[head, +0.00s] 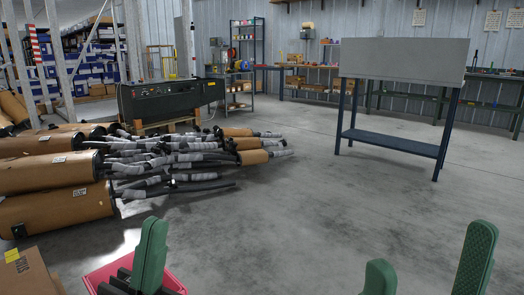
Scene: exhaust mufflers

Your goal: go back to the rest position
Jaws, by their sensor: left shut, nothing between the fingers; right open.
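My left gripper (151,250) has green padded fingers that are pressed together. It shows at the bottom left, in front of a red bin, and holds nothing. My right gripper (430,252) shows at the bottom right with its two green fingers wide apart. Only bare grey floor shows between them. The arms behind both grippers are mostly outside the picture.
The red bin (98,277) and a cardboard box (30,275) are at the bottom left. Wrapped mufflers (55,172) with grey-sleeved pipes (165,160) lie piled at the left. A grey-topped table (405,60) stands at the back right. The middle floor is clear.

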